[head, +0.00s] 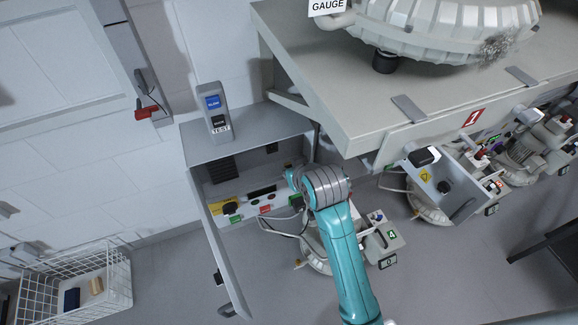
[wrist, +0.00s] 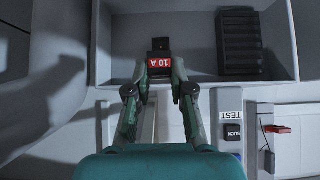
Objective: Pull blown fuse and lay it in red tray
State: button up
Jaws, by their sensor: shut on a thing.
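My gripper (wrist: 160,75) is shut on a fuse (wrist: 159,64) with a red 10 A label, which shows upside down in the wrist view. A dark block (wrist: 160,45) is directly behind the fuse; I cannot tell whether the fuse is seated in it or clear of it. In the head view my arm reaches into the open grey cabinet (head: 225,255), and its wrist hides the fuse and fingertips. I cannot make out a red tray for certain; a small red object (head: 146,110) is at the wall on the left.
A tester (head: 217,112) marked TEST stands on the cabinet top, and it also shows in the wrist view (wrist: 231,130). The cabinet door hangs open. A bench (head: 340,95) with a large grey housing overhangs on the right. A white wire basket (head: 110,280) is at lower left.

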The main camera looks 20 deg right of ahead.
jog(key=shift+s, duration=0.15)
jog(key=shift+s, duration=2.9)
